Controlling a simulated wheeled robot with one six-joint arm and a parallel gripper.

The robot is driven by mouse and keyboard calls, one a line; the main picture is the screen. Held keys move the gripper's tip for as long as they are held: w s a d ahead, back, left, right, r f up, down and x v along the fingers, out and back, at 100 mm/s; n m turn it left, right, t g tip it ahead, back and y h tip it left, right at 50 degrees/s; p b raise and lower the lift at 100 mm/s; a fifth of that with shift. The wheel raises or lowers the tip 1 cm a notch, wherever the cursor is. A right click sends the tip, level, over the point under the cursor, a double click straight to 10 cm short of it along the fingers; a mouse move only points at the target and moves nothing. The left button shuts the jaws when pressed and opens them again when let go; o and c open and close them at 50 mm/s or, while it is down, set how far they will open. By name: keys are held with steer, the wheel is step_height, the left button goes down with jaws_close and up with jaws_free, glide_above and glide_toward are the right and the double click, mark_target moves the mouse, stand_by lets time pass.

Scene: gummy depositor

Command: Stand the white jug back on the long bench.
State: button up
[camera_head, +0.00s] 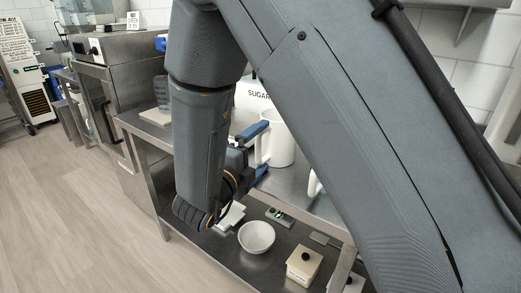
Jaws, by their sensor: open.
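The white jug (280,146) stands upright on the steel top of the long bench (293,184), its handle on the left towards my gripper. My gripper (259,153) is open, with one blue finger above and one below at the jug's handle side. The handle appears to lie between or just beside the fingers; I cannot tell whether they touch it. My forearm and wrist hide the bench left of the jug, and my upper arm link covers part of its right side.
A white tub marked SUGAR (252,96) stands behind the jug. Another white handled vessel (314,185) is partly hidden at the right. A white bowl (257,237), small scale (279,216) and cream box (304,266) sit on the lower shelf. Floor at left is clear.

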steer(key=shift+r, duration=0.2)
steer(key=b+v, duration=0.1)
steer(key=v, duration=1.1)
steer(key=shift+b, duration=0.4)
steer(key=shift+f, duration=0.1)
